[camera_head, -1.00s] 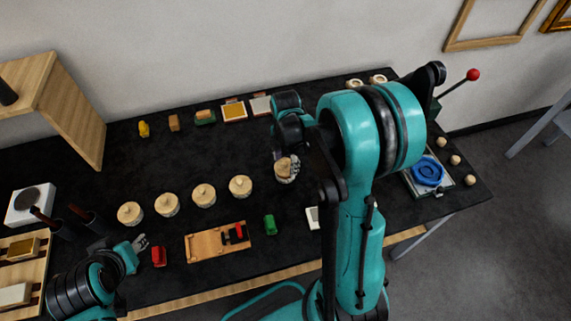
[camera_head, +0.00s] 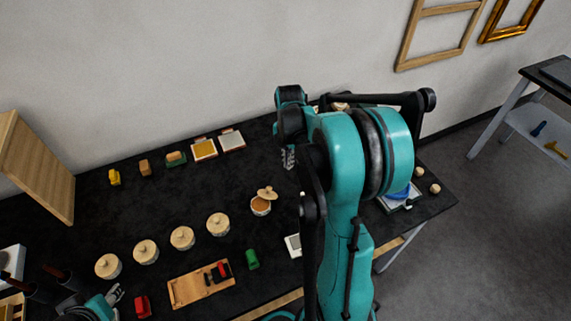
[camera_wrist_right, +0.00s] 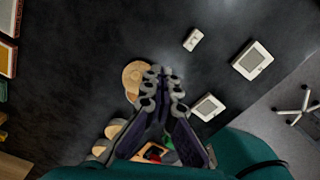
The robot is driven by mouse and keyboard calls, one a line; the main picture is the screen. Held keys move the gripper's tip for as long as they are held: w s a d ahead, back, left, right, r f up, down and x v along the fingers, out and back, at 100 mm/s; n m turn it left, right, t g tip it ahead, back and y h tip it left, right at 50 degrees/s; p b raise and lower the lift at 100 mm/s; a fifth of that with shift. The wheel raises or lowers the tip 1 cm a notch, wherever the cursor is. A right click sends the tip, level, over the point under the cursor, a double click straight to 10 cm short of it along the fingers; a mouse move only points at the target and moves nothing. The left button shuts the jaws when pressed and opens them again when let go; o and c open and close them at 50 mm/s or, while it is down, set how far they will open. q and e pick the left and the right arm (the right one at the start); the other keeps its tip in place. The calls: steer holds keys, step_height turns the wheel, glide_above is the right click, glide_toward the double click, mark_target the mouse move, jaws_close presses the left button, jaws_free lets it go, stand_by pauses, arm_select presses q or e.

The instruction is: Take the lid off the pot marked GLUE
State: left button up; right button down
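Several pale round pots with wooden lids stand in a slanting row on the black table; I cannot read any marking. The last pot on the right (camera_head: 261,208) shows orange-brown contents. Its lid (camera_head: 267,193) sits tilted and off-centre over the far rim. My right gripper (camera_head: 289,158) is above and behind that pot, apart from the lid. In the right wrist view my right gripper (camera_wrist_right: 162,72) has its fingertips close together, with nothing seen between them, beside a pale round piece (camera_wrist_right: 136,78). My left gripper (camera_head: 116,294) is low at the left, its opening unclear.
A wooden board with tools (camera_head: 188,292), a red block (camera_head: 142,307) and a green block (camera_head: 252,260) lie in front of the pots. Small blocks and framed pads (camera_head: 204,149) line the back. My right arm hides much of the table's right part.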

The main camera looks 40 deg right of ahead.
steer(key=c, duration=2.2)
jaws_free()
steer(key=o, duration=1.7)
steer(key=shift+o, duration=0.2)
